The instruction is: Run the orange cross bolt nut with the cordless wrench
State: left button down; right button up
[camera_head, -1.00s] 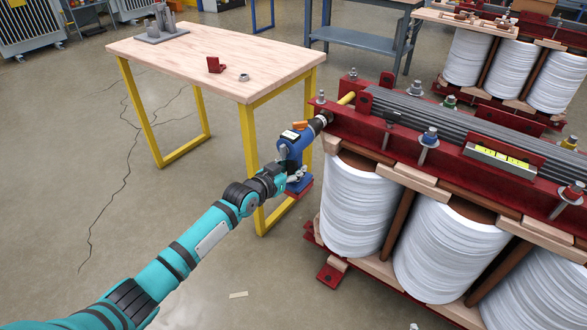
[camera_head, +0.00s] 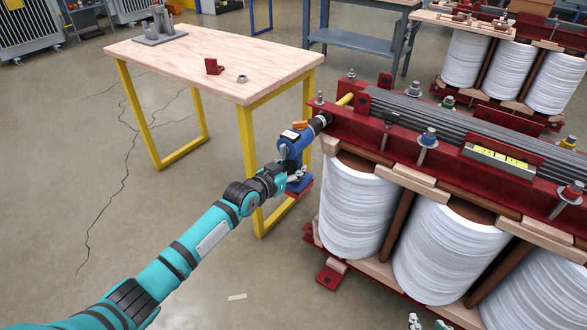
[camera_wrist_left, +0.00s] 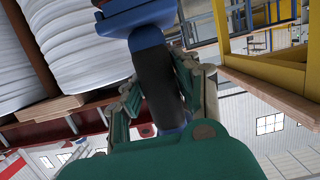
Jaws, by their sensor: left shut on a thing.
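The blue cordless wrench (camera_head: 291,146) is in my left gripper (camera_head: 283,180), which is shut on its handle. The left wrist view shows the gripper fingers (camera_wrist_left: 165,95) on both sides of the dark handle (camera_wrist_left: 155,75). The wrench's dark nose (camera_head: 320,121) points up and right to the end of the red clamp beam (camera_head: 350,125) and appears to meet it. A yellow cross bolt (camera_head: 345,99) shows just behind that beam. The orange nut cannot be made out; the nose may cover it. Tips of my right gripper (camera_head: 427,322) show at the bottom edge.
The transformer core has white coils (camera_head: 355,215), wooden blocks and several upright studs.

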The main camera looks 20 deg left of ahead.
jog(key=shift+w+r, duration=0.1)
jog(key=shift+w+a+r, duration=0.15)
jog(key=shift+w+r, duration=0.05)
jog(key=shift+w, duration=0.05)
jog(key=shift+w+r+t, duration=0.15)
jog(key=shift+r+t, duration=0.05)
jog(key=shift+t, duration=0.2)
jog(key=shift+s+f+g, duration=0.3)
jog(key=shift+s+f, duration=0.15)
jog(key=shift+s, duration=0.05)
jog(key=shift+s, duration=0.1)
dwell(0.8)
jog(key=shift+s+d+f+g, duration=0.3)
jog(key=shift+s+f+g, duration=0.1)
jog(key=shift+g, duration=0.1)
dwell(0.4)
jog(key=shift+w+a+r+t, duration=0.15)
jog(key=shift+w+r+t, duration=0.15)
jog(key=shift+w, duration=0.1)
dwell(1.7)
